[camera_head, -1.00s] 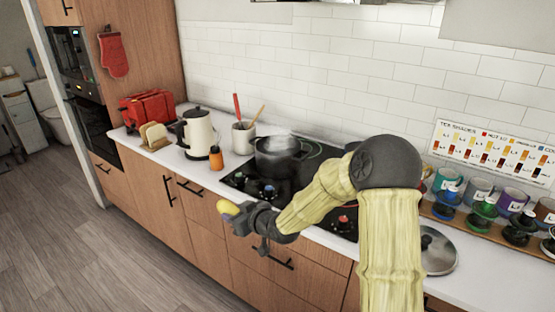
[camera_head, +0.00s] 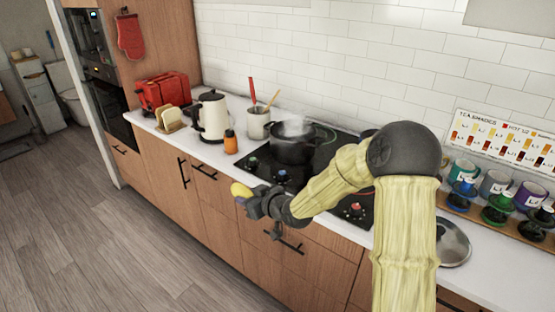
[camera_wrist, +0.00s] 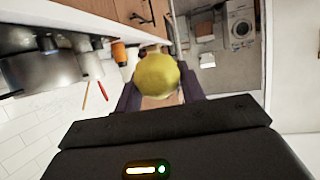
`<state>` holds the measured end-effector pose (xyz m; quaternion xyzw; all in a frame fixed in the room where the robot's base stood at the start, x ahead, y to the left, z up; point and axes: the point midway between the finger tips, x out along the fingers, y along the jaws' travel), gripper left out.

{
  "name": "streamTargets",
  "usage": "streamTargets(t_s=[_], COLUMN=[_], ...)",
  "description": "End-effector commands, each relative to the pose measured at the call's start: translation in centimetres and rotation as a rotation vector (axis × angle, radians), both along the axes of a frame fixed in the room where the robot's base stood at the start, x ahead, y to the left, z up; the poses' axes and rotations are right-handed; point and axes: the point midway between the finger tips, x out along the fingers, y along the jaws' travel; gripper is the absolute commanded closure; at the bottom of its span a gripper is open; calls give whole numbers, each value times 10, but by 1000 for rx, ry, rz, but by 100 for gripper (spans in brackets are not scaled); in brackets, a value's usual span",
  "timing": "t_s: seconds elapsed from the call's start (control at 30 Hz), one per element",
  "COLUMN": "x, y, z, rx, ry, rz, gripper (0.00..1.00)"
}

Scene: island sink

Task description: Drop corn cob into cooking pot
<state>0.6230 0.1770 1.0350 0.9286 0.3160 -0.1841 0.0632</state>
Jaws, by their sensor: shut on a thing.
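The yellow corn cob (camera_head: 240,190) is held in my gripper (camera_head: 252,200), in front of the counter edge. In the wrist view the corn cob (camera_wrist: 157,74) shows end-on between the fingers of my gripper (camera_wrist: 160,95). The dark cooking pot (camera_head: 291,147) stands on the black stove, open on top, with steam rising from it. My gripper is in front of the pot, a little to its left and apart from it. The pot (camera_wrist: 40,72) also shows at the left of the wrist view. The inside of the pot is hidden.
A pot lid (camera_head: 453,245) lies on the counter at the right. Several mugs and jars line the rack behind it.

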Motion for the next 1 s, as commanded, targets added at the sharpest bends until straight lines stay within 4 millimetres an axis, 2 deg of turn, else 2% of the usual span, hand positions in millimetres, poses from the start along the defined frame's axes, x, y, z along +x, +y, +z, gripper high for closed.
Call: streamTargets(t_s=[0.17,0.27,0.4,0.6,0.7,0.8,1.0], x=[-3,-9,-26,-63,-78,-87,-88], y=[-26,-52,-94,-149,-166,-175,-177], z=[-47,-84,-135,-192,-206,-213,-213], rx=[0,-2,-3,-3,-3,-1,0], ry=[11,14,16,13,8,4,-1], rz=[-100,-201,-361,-561,-621,-651,-658], gripper=[88,88,88,88,88,88,88])
